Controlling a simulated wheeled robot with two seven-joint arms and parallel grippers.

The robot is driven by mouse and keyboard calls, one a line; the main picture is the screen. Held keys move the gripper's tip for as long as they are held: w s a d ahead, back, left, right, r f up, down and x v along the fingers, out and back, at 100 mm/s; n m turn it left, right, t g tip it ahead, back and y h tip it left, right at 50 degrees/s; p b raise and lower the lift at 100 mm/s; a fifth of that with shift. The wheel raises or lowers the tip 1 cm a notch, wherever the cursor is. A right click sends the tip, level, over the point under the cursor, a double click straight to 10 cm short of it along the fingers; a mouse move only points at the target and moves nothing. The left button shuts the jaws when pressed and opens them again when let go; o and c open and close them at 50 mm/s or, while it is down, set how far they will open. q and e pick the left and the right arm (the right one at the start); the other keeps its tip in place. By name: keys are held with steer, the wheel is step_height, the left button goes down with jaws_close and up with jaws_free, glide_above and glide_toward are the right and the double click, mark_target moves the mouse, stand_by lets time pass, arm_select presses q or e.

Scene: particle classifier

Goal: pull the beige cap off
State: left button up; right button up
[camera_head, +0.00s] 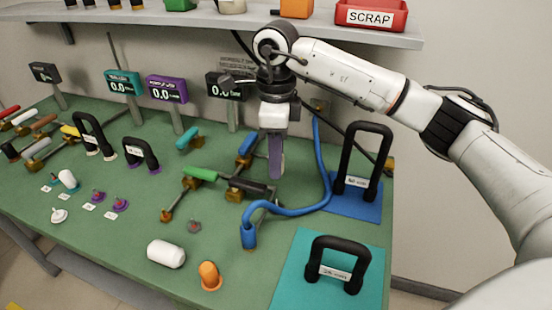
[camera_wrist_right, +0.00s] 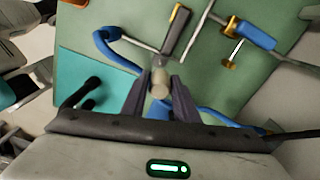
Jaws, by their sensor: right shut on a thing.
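My right gripper (camera_head: 276,165) points down over the back middle of the green table, near the dark and blue handled valves. In the right wrist view the right gripper (camera_wrist_right: 160,95) has its two dark fingers on either side of the beige cap (camera_wrist_right: 160,84), shut on it. The cap is a small pale cylinder seen end-on. In the head view the fingers hide it. A paler, blurred part shows just beyond the cap, and I cannot tell whether the two are joined. My left gripper is not in view.
A blue hose (camera_head: 325,160) curves close to the right of the gripper. A black handle stands on a blue mat (camera_head: 352,208), another on a teal mat (camera_head: 300,262). A white cylinder (camera_head: 166,253) and an orange piece (camera_head: 210,275) are near the front. A shelf (camera_head: 180,18) overhangs the back.

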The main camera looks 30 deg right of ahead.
steer(key=shift+r+p, duration=1)
steer(key=shift+r, duration=0.65)
steer(key=shift+c, duration=0.2)
steer(key=shift+r, duration=0.1)
steer(key=shift+r+p, duration=1.15)
steer(key=shift+r, duration=0.3)
